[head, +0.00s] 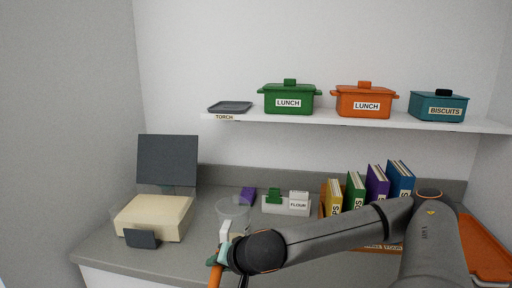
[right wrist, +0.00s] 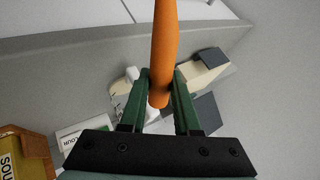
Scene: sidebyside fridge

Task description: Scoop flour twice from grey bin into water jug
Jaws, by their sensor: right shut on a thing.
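My right gripper (head: 216,260) is shut on an orange handle (head: 214,278) at the counter's front. In the right wrist view the handle (right wrist: 164,45) stands between the green fingers (right wrist: 158,100); whether it belongs to a scoop cannot be told. A clear jug (head: 232,209) stands just behind the gripper, partly hidden by it. It is blurred behind the fingers in the right wrist view. A white piece (head: 225,231) shows by the gripper. A cream bin (head: 155,215) with a raised grey lid (head: 167,158) stands at left. A FLOUR label (head: 298,205) is on a white holder farther back. No flour is visible. My left gripper is not in view.
A purple block (head: 248,196) lies behind the jug. Several books (head: 377,185) stand at right behind my right arm.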

